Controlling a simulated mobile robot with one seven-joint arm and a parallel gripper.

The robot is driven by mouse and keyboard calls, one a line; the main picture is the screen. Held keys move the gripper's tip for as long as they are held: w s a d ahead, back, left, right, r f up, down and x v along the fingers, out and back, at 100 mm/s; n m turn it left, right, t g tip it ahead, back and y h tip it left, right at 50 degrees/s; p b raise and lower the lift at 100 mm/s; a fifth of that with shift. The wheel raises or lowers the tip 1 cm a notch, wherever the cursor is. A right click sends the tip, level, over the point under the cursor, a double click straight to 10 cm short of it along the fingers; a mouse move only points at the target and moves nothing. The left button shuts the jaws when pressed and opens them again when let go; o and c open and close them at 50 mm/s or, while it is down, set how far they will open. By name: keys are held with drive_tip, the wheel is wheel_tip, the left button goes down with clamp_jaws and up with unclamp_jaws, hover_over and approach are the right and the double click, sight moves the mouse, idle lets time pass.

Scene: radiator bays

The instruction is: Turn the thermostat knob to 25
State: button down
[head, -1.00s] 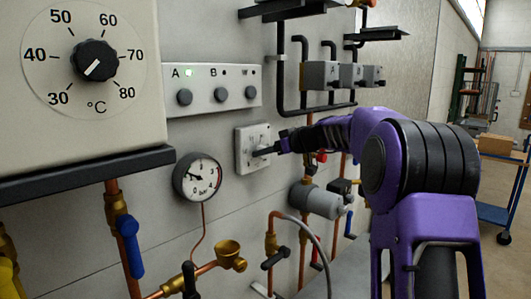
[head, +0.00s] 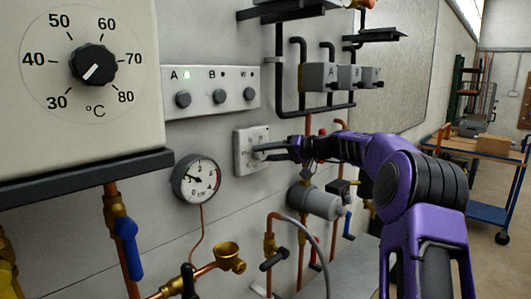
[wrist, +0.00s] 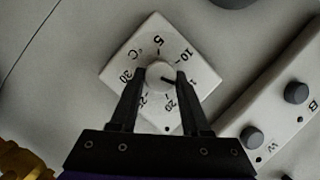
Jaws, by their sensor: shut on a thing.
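The thermostat is a white square wall plate (wrist: 122,66) with a ring of numbers from 5 to 30 and °C; it also shows in the head view (head: 240,151). Its pale round knob (wrist: 160,74) sits in the middle, with a dark pointer mark aimed right, toward the partly hidden 15. The 25 is at the lower left of the dial, beside the left finger. My gripper (wrist: 161,76) is shut on the knob, one finger on each side. In the head view my gripper (head: 263,152) reaches the plate from the right and hides most of the knob.
A larger black knob (head: 93,65) on a 30–80 °C dial is on the boiler casing at left. A switch panel (head: 237,85) is above the thermostat and a pressure gauge (head: 197,179) is at its lower left. Pipes and a grey cylinder (head: 314,201) are below.

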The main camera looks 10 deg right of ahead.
drive_tip(key=m+y, duration=0.1)
drive_tip(key=m, duration=0.1)
drive_tip(key=m+y, duration=0.1)
drive_tip(key=shift+d+f+m, duration=0.1)
drive_tip(key=shift+f+m, duration=0.1)
drive_tip(key=shift+m, duration=0.2)
drive_tip(key=m, duration=0.1)
drive_tip(key=m+y, duration=0.1)
drive_tip(key=m, duration=0.1)
drive_tip(key=m+t, duration=0.1)
drive_tip(key=m, duration=0.1)
drive_tip(key=shift+f+y, duration=0.25)
drive_tip(key=shift+y, duration=0.15)
drive_tip(key=m+t+b, duration=0.1)
drive_tip(key=m+t, duration=0.1)
drive_tip(key=m, duration=0.3)
drive_tip(key=shift+f, duration=0.1)
drive_tip(key=m+t, duration=0.1)
drive_tip(key=m, duration=0.2)
drive_tip(key=m+t, duration=0.2)
drive_tip(key=m, duration=0.2)
drive_tip(key=shift+s+a, duration=0.1)
drive_tip(key=shift+a, duration=0.1)
drive_tip(key=shift+m, duration=0.3)
drive_tip(key=shift+c, duration=1.8)
unclamp_jaws()
